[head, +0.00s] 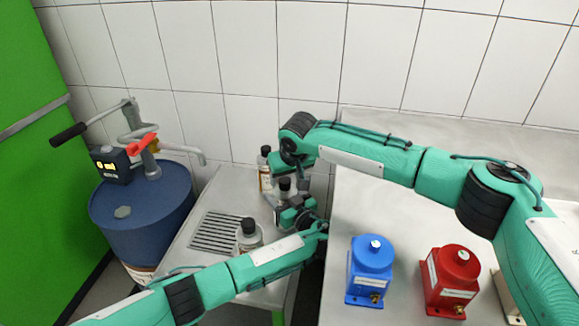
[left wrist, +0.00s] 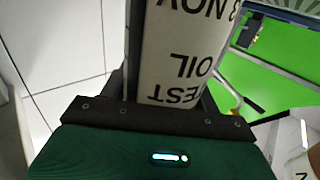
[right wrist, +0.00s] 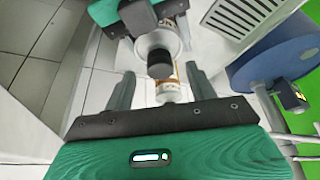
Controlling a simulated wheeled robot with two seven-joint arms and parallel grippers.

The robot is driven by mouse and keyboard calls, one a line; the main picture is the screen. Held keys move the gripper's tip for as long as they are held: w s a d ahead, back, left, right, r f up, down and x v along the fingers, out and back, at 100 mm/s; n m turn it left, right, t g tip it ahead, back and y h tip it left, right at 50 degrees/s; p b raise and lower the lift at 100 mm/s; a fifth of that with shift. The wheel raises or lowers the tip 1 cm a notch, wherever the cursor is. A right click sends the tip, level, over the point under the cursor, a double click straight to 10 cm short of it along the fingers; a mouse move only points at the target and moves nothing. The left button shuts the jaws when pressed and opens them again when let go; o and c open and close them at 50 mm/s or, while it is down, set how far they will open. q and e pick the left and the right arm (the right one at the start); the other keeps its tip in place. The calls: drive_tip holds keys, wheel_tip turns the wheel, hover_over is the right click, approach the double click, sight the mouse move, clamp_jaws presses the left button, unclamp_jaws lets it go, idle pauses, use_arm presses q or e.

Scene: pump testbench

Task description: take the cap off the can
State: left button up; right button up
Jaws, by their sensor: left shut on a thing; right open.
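The can in my left gripper is pale with a black cap (head: 285,184); its body (left wrist: 182,50) fills the left wrist view and reads "TEST OIL". My left gripper (head: 292,212) is shut on the can's body. In the right wrist view, the cap (right wrist: 160,64) and the can's pale shoulder (right wrist: 158,42) show, with the cap on the can. My right gripper (right wrist: 159,75) is open, its two fingers on either side of the cap with gaps. In the head view the can is partly hidden by both arms.
A capped bottle (head: 265,172) stands behind the can and another (head: 248,236) near the drain grate (head: 220,232) on the side table. A blue drum (head: 145,215) with a pump is at left. Blue (head: 371,268) and red (head: 453,272) pump units sit on the bench.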

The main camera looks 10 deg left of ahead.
drive_tip(key=shift+x, duration=0.9)
drive_tip(key=c, duration=1.2)
drive_tip(key=shift+r, duration=0.2)
drive_tip(key=shift+r, duration=0.9)
drive_tip(key=shift+r, duration=0.15)
